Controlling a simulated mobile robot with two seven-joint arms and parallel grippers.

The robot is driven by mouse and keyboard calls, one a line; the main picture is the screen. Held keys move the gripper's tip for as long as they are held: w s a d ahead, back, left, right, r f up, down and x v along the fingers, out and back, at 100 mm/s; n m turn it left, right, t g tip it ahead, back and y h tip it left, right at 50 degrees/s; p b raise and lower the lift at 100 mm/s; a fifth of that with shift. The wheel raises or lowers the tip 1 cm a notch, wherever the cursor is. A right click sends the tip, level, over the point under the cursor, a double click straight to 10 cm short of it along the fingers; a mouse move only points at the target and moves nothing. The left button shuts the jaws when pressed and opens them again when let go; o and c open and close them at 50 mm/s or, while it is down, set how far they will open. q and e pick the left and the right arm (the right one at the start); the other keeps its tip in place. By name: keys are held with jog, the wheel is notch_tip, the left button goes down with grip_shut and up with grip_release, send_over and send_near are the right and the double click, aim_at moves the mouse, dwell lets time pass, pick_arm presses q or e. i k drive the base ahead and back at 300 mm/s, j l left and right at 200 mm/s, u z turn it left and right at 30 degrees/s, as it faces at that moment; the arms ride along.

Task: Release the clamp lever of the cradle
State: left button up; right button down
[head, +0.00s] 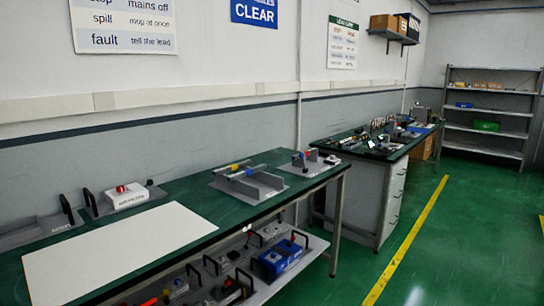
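A grey metal cradle (249,184) stands on the green bench top (200,185), right of the white sheet. Neither of my grippers is in view.
A white sheet (120,250) covers the bench's near part. Behind it is a white box with a red knob (126,196). A lower shelf (310,258) holds several handled units, one blue (278,260). A second bench (380,150) stands beyond. The green floor (450,230) is clear.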

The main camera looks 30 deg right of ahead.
aim_at(301, 155)
jog(key=i+l+u, duration=0.15)
jog(key=l, duration=0.35)
jog(key=i+l+u, duration=0.1)
jog(key=l, duration=0.4)
jog(key=i+l+u, duration=0.15)
jog(key=l, duration=0.4)
jog(key=l+u, duration=0.15)
jog(key=l, duration=0.35)
jog(key=i+l, duration=0.1)
jog(key=l, duration=0.4)
jog(key=i+l, duration=0.1)
jog(key=l, duration=0.95)
jog(key=i+l, duration=0.15)
jog(key=l, duration=0.35)
